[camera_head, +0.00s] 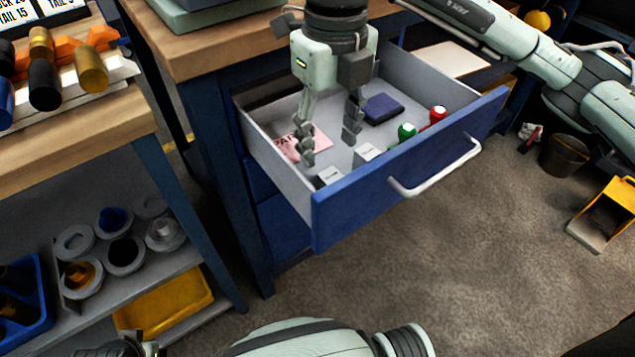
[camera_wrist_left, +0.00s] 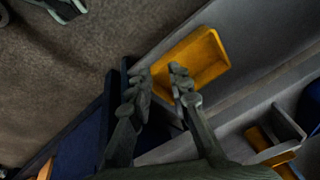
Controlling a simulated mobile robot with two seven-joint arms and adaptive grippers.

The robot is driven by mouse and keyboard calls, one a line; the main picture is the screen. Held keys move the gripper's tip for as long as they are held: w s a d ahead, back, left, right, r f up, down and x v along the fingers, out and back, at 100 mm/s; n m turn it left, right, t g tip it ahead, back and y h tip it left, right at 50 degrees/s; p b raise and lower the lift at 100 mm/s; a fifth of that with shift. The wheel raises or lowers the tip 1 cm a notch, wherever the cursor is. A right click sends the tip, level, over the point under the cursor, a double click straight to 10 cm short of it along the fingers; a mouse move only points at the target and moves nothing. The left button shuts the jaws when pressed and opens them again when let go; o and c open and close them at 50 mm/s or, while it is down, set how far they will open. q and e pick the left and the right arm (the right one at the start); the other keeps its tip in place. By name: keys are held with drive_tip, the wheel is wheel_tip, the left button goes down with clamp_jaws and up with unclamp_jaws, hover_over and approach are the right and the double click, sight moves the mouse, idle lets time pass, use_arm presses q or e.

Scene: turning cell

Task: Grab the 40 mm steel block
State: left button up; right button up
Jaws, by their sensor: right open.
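The open blue drawer (camera_head: 415,168) holds two small light-grey blocks near its front wall. One block (camera_head: 330,176) is at the left and the other block (camera_head: 367,153) is to its right. Their marks are too small to read, so I cannot tell which is 40 mm. My right gripper (camera_head: 329,146) points down into the drawer, open and empty, its fingers behind and above the blocks. My left gripper (camera_wrist_left: 160,83) is open and empty in the left wrist view, with a yellow tray (camera_wrist_left: 205,58) beyond its fingertips.
The drawer also holds a pink card (camera_head: 303,141), a dark blue box (camera_head: 382,108), a green item (camera_head: 406,131) and a red item (camera_head: 438,113). The drawer handle (camera_head: 437,172) sticks out in front. A shelf (camera_head: 180,264) with several rings stands at left.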

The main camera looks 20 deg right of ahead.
sight(331, 175)
drive_tip(key=f, duration=0.8)
drive_tip(key=shift+s+d, duration=0.2)
drive_tip(key=shift+r, duration=0.1)
clamp_jaws()
drive_tip(key=shift+r, duration=0.1)
